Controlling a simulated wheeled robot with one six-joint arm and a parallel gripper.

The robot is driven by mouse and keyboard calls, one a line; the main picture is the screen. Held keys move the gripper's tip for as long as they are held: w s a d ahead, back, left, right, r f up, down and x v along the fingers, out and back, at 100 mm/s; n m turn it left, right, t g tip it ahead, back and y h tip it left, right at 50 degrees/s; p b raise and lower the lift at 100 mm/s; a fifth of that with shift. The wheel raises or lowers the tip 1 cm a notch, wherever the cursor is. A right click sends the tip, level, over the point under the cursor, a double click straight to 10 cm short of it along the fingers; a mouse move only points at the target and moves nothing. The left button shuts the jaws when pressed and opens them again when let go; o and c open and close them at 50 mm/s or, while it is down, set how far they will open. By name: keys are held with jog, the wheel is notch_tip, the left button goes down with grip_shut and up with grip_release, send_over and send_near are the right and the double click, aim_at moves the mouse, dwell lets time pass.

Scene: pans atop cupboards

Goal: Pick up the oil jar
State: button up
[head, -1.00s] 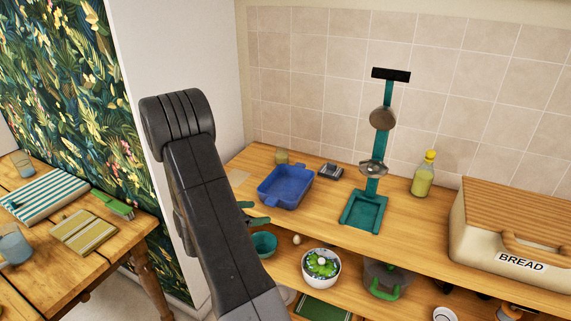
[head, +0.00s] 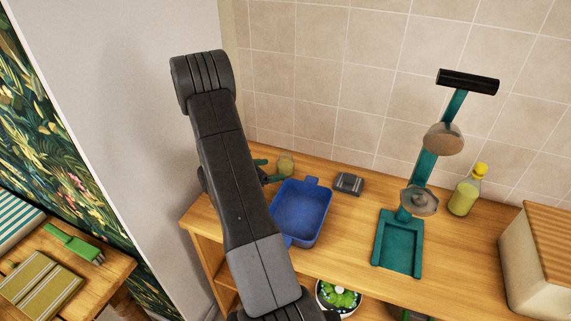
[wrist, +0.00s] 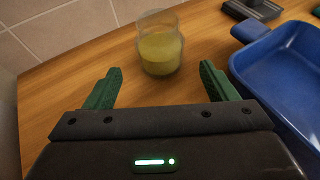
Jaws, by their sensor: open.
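The oil jar is a small clear glass jar (wrist: 160,52) with yellow-green liquid in its lower part. It stands upright on the wooden counter, straight ahead of my gripper in the wrist view. In the head view the jar (head: 286,167) is at the left back of the counter, near the wall. My gripper (wrist: 160,72) has its two green fingers apart, with nothing between them. The jar is just beyond the fingertips, and the fingers point towards it. In the head view my gripper (head: 268,171) is partly hidden behind my arm, just left of the jar.
A blue tray (head: 301,210) stands close to the right of my gripper. A grey block-like item (head: 349,183), a teal press stand (head: 398,243), a yellow-capped bottle (head: 467,190) and a bread box (head: 540,255) stand farther right. The tiled wall (head: 320,80) is behind.

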aim_at(282, 168)
jog(key=shift+p+x, duration=0.55)
jog(key=shift+x, duration=2.25)
jog(key=c, duration=1.2)
